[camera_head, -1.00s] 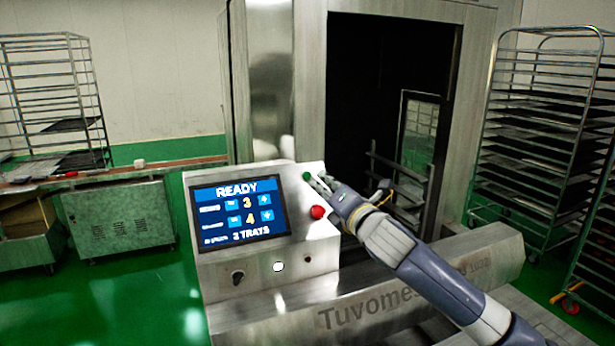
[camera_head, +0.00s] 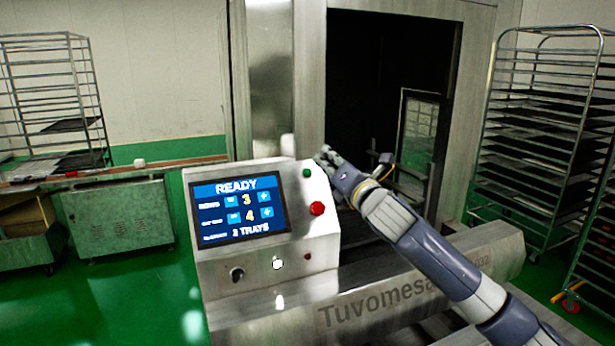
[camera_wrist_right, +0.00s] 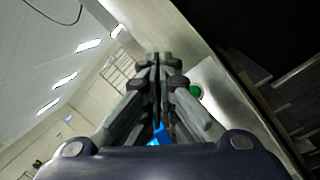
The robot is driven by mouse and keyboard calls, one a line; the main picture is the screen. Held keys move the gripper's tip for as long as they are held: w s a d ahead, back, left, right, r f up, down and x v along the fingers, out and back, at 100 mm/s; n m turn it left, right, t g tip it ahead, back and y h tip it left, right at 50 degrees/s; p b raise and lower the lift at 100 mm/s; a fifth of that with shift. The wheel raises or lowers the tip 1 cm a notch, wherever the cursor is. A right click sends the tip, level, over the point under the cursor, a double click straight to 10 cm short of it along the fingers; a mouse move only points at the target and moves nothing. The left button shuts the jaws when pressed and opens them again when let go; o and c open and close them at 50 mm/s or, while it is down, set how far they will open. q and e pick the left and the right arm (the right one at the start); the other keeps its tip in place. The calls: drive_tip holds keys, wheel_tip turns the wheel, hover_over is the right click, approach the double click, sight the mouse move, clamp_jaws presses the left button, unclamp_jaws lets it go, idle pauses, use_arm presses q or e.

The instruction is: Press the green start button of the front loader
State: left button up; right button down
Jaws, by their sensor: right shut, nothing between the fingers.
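The green start button (camera_head: 307,173) sits at the top right of the front loader's control panel (camera_head: 312,250), above a red button (camera_head: 317,208). My right gripper (camera_head: 324,153) is shut and empty, just above and to the right of the green button, apart from it in the head view. In the right wrist view the shut fingers (camera_wrist_right: 153,65) point past the green button (camera_wrist_right: 196,91), which shows just to their right. The panel screen (camera_head: 238,208) reads READY. My left gripper is not in view.
The loader's dark open doorway (camera_head: 375,100) is behind my right arm. A tray rack (camera_head: 545,130) stands at the right and another (camera_head: 55,95) at the far left. A metal cabinet (camera_head: 118,218) is at the left. Green floor is clear in front of it.

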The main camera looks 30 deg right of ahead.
sight(307, 173)
drive_tip(key=shift+w+d+f+b, duration=0.1)
drive_tip(key=shift+w+f+b, duration=0.1)
drive_tip(key=shift+w+f, duration=0.55)
drive_tip(key=shift+w+a+f+b, duration=0.15)
drive_tip(key=shift+w+f, duration=0.35)
drive_tip(key=shift+w, duration=0.5)
drive_tip(key=shift+w+d+f+b, duration=0.2)
drive_tip(key=shift+w+f, duration=0.4)
drive_tip(key=shift+w, duration=0.25)
drive_tip(key=shift+w, duration=0.1)
drive_tip(key=shift+w+f, duration=0.25)
